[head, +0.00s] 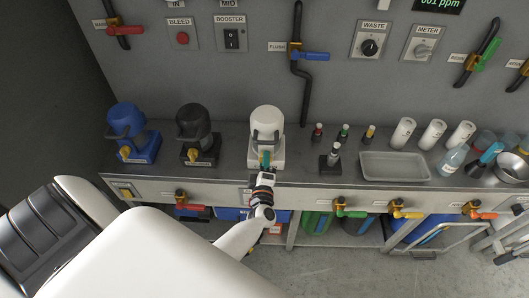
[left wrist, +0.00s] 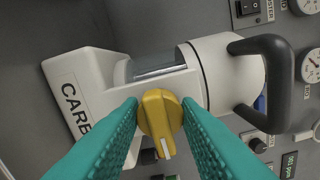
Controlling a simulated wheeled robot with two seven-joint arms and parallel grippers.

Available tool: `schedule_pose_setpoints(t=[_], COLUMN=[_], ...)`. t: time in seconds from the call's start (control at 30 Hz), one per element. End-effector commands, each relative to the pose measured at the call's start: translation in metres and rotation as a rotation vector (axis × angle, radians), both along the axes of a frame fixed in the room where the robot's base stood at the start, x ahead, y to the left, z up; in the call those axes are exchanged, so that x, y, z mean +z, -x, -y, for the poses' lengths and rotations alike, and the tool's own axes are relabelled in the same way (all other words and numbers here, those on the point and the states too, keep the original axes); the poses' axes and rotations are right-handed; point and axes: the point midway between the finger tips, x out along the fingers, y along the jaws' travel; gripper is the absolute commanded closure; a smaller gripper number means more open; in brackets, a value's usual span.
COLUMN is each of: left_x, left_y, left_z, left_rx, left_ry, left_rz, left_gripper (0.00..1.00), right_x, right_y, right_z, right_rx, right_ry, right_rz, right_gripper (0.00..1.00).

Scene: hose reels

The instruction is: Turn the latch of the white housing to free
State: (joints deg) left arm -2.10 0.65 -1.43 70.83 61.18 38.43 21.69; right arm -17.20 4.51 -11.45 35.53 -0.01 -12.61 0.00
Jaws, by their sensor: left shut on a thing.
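The white housing (head: 267,121) stands upright on the counter, between the black housing and the small bottles. In the left wrist view it fills the middle, with dark letters starting "CARB" on its base and a black loop handle (left wrist: 270,85). Its yellow latch (left wrist: 159,118) sits between the two teal fingers of my left gripper (left wrist: 160,122). The fingers are shut on the latch from both sides. In the head view my left gripper (head: 265,161) reaches the front of the white housing and hides the latch. My right gripper is not in view.
A blue housing (head: 134,134) and a black housing (head: 197,134) stand to the left. Small bottles (head: 344,132), a grey tray (head: 394,166) and white cylinders (head: 402,133) stand to the right. A pipe with a blue-handled valve (head: 311,56) hangs on the wall behind.

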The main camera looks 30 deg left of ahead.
Motion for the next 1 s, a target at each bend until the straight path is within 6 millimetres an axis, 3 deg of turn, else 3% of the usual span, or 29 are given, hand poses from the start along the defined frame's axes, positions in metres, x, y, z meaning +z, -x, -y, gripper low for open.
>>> schedule_pose_setpoints(t=[0.57, 0.6, 0.7, 1.0], left_x=[-0.002, -0.0021, -0.0017, -0.0009], left_y=[0.0005, 0.0005, 0.0004, 0.0009], left_z=[0.0014, 0.0014, 0.0012, 0.0009], left_rx=[-0.003, -0.003, -0.003, -0.001], left_ry=[-0.026, -0.026, -0.027, -0.027], left_rz=[-0.022, -0.022, -0.021, -0.018], left_gripper=[0.93, 0.67, 0.51, 0.48], right_x=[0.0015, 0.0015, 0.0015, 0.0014], right_y=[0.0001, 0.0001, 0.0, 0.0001], right_z=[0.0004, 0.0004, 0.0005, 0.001], right_rx=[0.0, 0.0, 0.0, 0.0], right_ry=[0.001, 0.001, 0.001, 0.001], right_rz=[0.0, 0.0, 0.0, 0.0], right_gripper=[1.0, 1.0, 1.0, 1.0])
